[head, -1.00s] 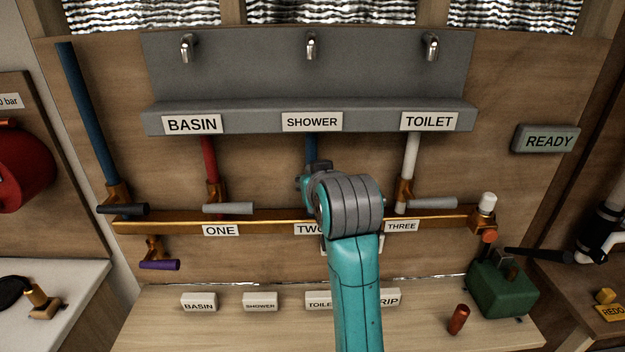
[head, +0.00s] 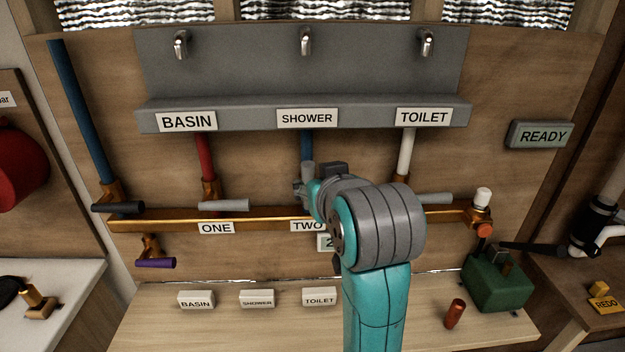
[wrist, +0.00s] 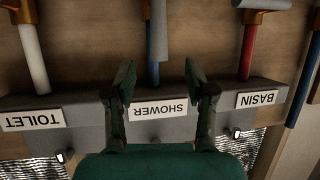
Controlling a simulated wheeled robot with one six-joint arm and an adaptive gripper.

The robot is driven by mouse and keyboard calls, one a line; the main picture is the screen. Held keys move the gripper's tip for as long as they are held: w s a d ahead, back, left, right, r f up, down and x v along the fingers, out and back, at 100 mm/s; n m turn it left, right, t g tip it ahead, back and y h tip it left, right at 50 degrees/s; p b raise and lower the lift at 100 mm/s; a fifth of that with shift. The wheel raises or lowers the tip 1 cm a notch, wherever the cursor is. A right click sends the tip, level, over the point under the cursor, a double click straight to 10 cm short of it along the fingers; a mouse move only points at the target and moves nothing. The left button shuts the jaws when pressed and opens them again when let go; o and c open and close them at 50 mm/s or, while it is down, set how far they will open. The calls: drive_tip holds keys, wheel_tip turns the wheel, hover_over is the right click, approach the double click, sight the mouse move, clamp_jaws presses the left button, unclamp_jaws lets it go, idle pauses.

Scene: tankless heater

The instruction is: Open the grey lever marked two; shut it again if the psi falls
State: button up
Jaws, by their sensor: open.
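The grey lever at two (head: 308,171) stands in line with the blue pipe (head: 307,144) under the SHOWER sign, above the TWO label (head: 305,226). In the wrist view, which is upside down, its grey handle (wrist: 158,20) runs along the blue pipe. My gripper (wrist: 160,74) is open and empty, its fingers apart on either side of that pipe's line; contact cannot be told. A small readout (head: 325,243) below TWO is mostly hidden by my arm; only a figure like "2" shows, so the psi cannot be read.
Grey levers at one (head: 223,205) and three (head: 436,198) lie crosswise. A black lever (head: 118,207) and a purple lever (head: 155,263) are at left. A READY panel (head: 542,135) hangs at right. A green box (head: 497,284) and red cylinder (head: 454,313) stand on the bench.

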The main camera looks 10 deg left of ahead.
drive_tip(key=shift+v, duration=1.15)
drive_tip(key=s+d+f+m+h, duration=0.1)
drive_tip(key=d+f, duration=0.3)
drive_tip(key=f, duration=0.5)
drive_tip(key=s+d+f+t, duration=0.15)
drive_tip(key=d+f, duration=0.25)
drive_tip(key=f, duration=0.4)
drive_tip(key=s+d+f+m+h, duration=0.15)
drive_tip(key=d+f, duration=0.25)
drive_tip(key=f, duration=0.5)
drive_tip(key=s+d+f, duration=0.5)
drive_tip(key=s+f, duration=0.2)
drive_tip(key=s+d+f+m+h, duration=0.15)
drive_tip(key=s+d, duration=0.25)
drive_tip(key=s, duration=0.4)
drive_tip(key=s+d+f, duration=0.3)
drive_tip(key=s+d, duration=0.1)
drive_tip(key=s, duration=0.5)
drive_tip(key=s+d+r+m+t+h, duration=0.1)
drive_tip(key=s+d+r+h, duration=0.1)
drive_tip(key=s, duration=1.2)
drive_tip(key=shift+s+d+r+m, duration=0.3)
drive_tip(key=shift+r, duration=0.35)
